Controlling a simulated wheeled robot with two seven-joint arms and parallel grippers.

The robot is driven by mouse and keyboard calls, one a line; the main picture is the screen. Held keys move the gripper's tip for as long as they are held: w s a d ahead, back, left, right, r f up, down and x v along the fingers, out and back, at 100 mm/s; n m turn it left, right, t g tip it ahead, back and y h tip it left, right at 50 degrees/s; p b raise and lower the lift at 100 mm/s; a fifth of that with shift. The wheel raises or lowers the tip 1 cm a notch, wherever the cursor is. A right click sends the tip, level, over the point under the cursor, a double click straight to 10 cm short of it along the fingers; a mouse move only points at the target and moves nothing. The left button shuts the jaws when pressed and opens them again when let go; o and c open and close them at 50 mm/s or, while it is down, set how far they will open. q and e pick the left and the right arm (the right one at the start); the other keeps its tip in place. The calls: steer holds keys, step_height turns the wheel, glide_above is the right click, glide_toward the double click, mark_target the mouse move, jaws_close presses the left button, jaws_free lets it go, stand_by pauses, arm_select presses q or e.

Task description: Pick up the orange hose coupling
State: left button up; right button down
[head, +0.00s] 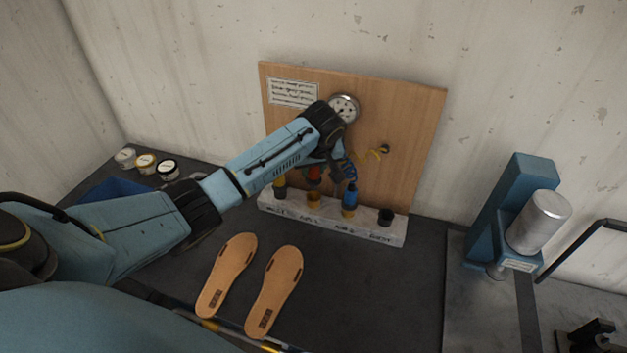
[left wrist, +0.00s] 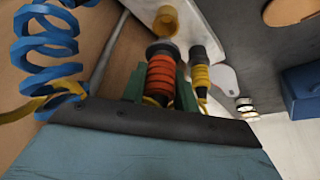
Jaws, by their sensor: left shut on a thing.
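The orange hose coupling (left wrist: 161,76) is ribbed, with dark ends. In the left wrist view it sits between the two green fingers of my left gripper (left wrist: 160,92), which is shut on it. In the head view the orange coupling (head: 315,173) shows partly below my left wrist, in front of the board and above the rack (head: 330,228). A yellow cup (left wrist: 166,22) lies just beyond its dark end; I cannot tell whether they touch. My right gripper is not in view.
A yellow coupling (head: 280,188) and a blue coupling (head: 350,198) stand in the rack beside it. A blue coiled hose (left wrist: 46,45) hangs close to my gripper. The wooden board (head: 415,130) with a gauge (head: 344,107) stands behind. Two soles (head: 273,292) lie in front.

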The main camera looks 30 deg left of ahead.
arm_select(q)
steer(key=shift+r+p, duration=1.8)
steer(key=shift+r, duration=9.3)
